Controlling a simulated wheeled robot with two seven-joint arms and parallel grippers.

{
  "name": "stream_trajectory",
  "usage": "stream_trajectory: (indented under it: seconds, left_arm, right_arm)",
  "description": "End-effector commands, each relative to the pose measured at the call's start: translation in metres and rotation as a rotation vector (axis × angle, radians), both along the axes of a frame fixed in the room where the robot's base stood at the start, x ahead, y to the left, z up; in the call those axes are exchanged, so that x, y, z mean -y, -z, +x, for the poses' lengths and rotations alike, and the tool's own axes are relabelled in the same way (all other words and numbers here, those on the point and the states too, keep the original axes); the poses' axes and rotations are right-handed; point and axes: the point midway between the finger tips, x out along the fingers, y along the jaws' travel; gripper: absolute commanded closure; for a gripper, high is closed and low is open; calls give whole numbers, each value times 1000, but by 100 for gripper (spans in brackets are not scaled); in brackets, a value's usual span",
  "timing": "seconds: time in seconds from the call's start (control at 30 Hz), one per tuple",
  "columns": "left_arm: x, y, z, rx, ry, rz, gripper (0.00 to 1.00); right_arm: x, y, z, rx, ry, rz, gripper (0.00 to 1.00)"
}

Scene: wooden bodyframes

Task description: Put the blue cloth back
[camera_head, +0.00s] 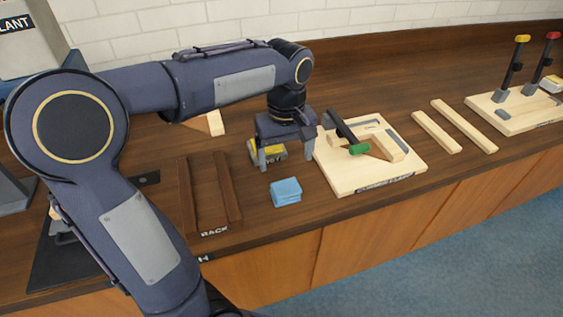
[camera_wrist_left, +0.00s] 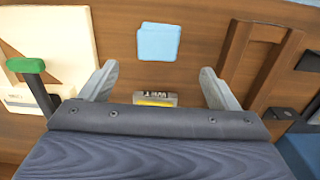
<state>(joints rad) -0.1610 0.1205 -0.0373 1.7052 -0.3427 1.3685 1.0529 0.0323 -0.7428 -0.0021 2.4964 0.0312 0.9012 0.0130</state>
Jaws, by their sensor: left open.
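The blue cloth (camera_head: 286,191) is a small folded stack lying flat on the wooden bench, between the dark rack and the clamping board. It also shows in the left wrist view (camera_wrist_left: 158,43), ahead of the fingers. My left gripper (camera_head: 287,157) points down over the bench, behind the cloth and apart from it. It is open, and its two spread fingers show in the left wrist view (camera_wrist_left: 159,70). A small grey and yellow labelled block (camera_head: 268,152) is by the fingers; it appears between them in the left wrist view (camera_wrist_left: 156,98). My right gripper is not in view.
A dark wooden rack (camera_head: 228,190) stands left of the cloth. A pale board (camera_head: 348,183) with a green-handled clamp (camera_head: 359,149) is to the right. Two pale wooden strips (camera_head: 463,126) lie farther right. The bench's front edge is close to the cloth.

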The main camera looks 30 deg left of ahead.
Motion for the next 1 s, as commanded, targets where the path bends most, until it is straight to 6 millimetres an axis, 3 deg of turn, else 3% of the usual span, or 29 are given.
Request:
stream_trajectory:
  seconds: [0.13, 0.23, 0.4, 0.5, 0.67, 1.0]
  left_arm:
    - [-2, -5, -34, 77, 114, -73, 17]
    - [2, -2, -73, 184, 257, -136, 17]
    - [20, 15, -130, 399, 489, -177, 17]
    - [30, 27, -150, 499, 585, -165, 17]
    - [40, 39, -165, 583, 665, -139, 17]
    - [41, 41, -166, 593, 680, -134, 17]
  right_arm:
    - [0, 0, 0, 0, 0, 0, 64]
    - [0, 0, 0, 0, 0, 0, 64]
    - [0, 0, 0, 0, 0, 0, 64]
    - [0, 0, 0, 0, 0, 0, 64]
    - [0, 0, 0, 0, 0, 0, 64]
    - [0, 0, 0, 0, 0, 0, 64]
